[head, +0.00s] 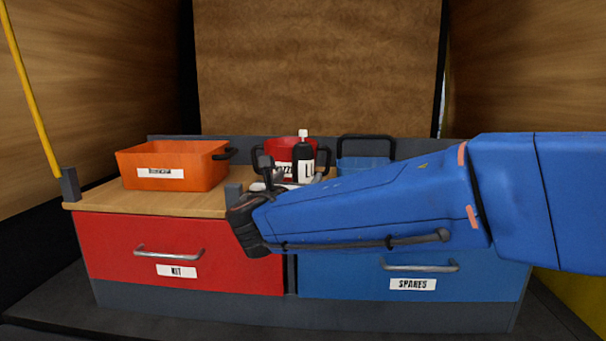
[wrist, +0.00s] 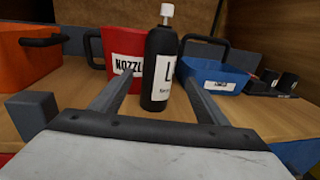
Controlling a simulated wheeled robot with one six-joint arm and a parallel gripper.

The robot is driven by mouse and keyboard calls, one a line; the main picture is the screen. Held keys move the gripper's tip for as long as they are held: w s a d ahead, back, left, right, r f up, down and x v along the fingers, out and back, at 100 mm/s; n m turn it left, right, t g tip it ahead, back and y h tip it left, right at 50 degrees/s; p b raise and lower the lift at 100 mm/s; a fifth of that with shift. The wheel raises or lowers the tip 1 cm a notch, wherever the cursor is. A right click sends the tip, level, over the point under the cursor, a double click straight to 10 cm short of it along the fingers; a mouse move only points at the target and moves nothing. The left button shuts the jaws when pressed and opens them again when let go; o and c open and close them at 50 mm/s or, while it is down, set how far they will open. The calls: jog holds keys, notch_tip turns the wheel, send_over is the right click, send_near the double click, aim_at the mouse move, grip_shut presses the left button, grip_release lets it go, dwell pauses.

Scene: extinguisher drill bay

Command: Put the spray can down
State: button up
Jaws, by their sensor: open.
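The spray can (head: 303,161) is black with a white cap and a white label. It stands upright on the wooden counter (head: 115,196), in front of the red bin. In the wrist view the spray can (wrist: 160,70) stands between and beyond the two fingers of my gripper (wrist: 160,85). The fingers are spread, with a gap on each side of the can. In the head view my gripper (head: 270,175) is at the counter's front, partly hidden by my blue arm.
An orange bin (head: 205,166) stands at the left. A red bin labelled NOZZL (wrist: 121,50) is behind the can, and a blue bin (wrist: 215,77) is to its right. Small dark holders (wrist: 286,83) stand farther right. A grey post (wrist: 35,115) rises at the front left. Drawers are below.

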aim_at(300, 173)
jog(key=shift+w+d, duration=0.15)
jog(key=shift+w, duration=1.2)
jog(key=shift+w+d, duration=0.15)
jog(key=shift+w, duration=1.15)
jog(key=shift+r, duration=0.1)
jog(key=c, duration=1.5)
